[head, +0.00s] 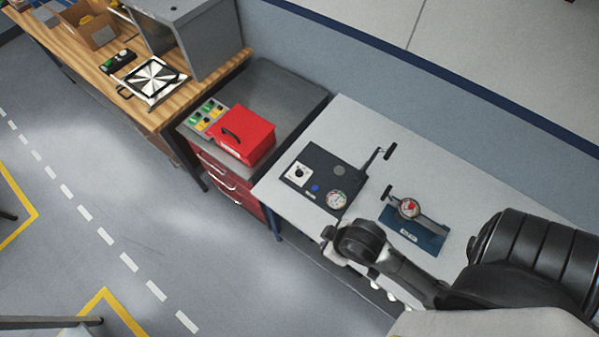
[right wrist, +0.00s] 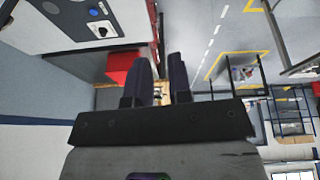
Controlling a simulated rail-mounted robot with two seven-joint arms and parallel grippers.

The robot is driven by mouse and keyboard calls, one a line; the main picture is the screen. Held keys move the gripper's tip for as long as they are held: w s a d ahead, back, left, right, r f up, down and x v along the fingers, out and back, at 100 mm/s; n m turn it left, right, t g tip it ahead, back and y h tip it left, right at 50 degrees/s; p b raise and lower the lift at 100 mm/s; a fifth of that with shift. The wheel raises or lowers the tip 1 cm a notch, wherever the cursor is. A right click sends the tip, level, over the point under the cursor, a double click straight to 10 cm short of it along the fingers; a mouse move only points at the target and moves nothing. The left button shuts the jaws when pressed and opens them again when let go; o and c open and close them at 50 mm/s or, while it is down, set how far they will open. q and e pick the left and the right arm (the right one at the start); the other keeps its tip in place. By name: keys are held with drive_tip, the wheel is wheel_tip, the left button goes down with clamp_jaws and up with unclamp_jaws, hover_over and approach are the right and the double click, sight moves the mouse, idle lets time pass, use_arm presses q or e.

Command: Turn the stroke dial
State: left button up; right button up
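A dark flat panel box (head: 322,176) lies on the light grey bench. On it is a black dial knob on a white square plate (head: 298,172), taken to be the stroke dial. The box also carries a blue button (head: 315,189), a round gauge (head: 337,199) and a lever (head: 374,158). The white plate with its knob shows upside down at upper left in the right wrist view (right wrist: 102,29). My right gripper (right wrist: 161,65) has two dark fingers apart with nothing between them. It is clear of the dial. My left gripper is in neither view.
A blue fixture (head: 413,232) with a gauge stands on the bench (head: 285,187) right of the box. A red case (head: 243,134) sits on the dark cabinet to the left. A wooden bench (head: 150,118) with a grey machine (head: 195,40) is beyond. My right arm covers the bench's front right.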

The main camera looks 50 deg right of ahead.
drive_tip(key=o, duration=0.6)
drive_tip(key=w+d+r+t+b, duration=0.1)
drive_tip(key=w+t+b, duration=0.1)
drive_tip(key=w, duration=0.4)
drive_tip(key=w+d+r+n+t+h+b, duration=0.1)
drive_tip(key=w+b, duration=0.3)
drive_tip(key=w, duration=0.2)
drive_tip(key=w+d+r+t+b, duration=0.1)
drive_tip(key=w+t+b, duration=0.1)
drive_tip(key=w+b, duration=0.2)
drive_tip(key=shift+w+d+r+n+t, duration=0.1)
drive_tip(key=shift+w+d+n+t, duration=0.1)
drive_tip(key=shift+w, duration=0.6)
drive_tip(key=shift+w+d+r+n+t, duration=0.1)
drive_tip(key=shift+w+n, duration=0.1)
drive_tip(key=shift+w, duration=0.55)
drive_tip(key=w+d+f+n+h+b, duration=0.15)
drive_tip(key=w+d+b, duration=0.4)
drive_tip(key=w, duration=0.55)
drive_tip(key=m+g+y+b, duration=0.25)
drive_tip(key=m+g, duration=0.75)
drive_tip(key=m, duration=1.2)
hover_over(299, 171)
wheel_tip(299, 171, down, 18)
wheel_tip(299, 171, down, 12)
drive_tip(key=shift+r+b, duration=0.1)
drive_tip(key=shift+b, duration=0.65)
drive_tip(key=shift+f, duration=0.75)
